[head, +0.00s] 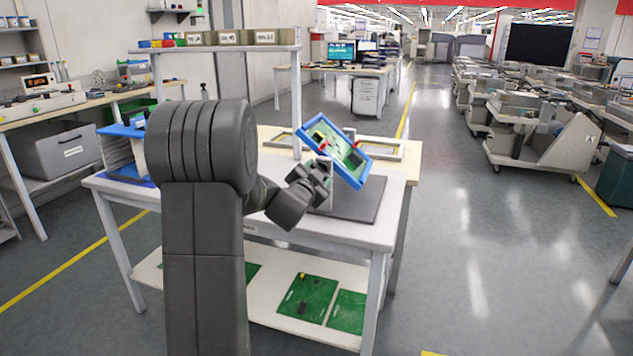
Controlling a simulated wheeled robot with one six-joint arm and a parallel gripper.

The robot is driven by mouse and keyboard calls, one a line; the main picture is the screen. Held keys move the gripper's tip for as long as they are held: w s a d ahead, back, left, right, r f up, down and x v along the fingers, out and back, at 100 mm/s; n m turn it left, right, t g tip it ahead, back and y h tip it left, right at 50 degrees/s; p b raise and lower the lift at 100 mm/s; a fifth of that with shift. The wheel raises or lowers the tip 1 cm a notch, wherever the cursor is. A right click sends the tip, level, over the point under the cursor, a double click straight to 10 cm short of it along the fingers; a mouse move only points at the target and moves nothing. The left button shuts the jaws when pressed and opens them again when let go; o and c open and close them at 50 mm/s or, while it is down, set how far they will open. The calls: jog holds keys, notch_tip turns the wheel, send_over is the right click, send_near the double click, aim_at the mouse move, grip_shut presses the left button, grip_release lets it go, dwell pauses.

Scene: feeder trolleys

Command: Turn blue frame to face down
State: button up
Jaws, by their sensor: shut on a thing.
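The blue frame (349,137) holds a green circuit board (345,153) with small red, black and yellow parts. It stands tilted above a dark grey base plate (355,207) on the white workbench (270,228). The board's component side faces the camera and slopes down to the right. My gripper (321,168) is shut on the blue frame at its lower left edge. The exact finger contact is small and partly hidden by the gripper body. A light upright post behind the gripper is partly hidden, so I cannot tell how it joins the frame.
An empty pale frame (397,149) lies on the bench behind. A blue rack (122,131) stands at the bench's left end. Green boards (307,297) lie on the lower shelf.

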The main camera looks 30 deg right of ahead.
jog(key=shift+f+m+b, duration=0.15)
jog(key=shift+m+b, duration=7.7)
jog(key=shift+m, duration=6.35)
jog(key=o, duration=1.4)
jog(key=b+v, duration=0.1)
jog(key=v, duration=1.2)
jog(key=shift+s+a, duration=0.25)
jog(key=shift+s, duration=0.05)
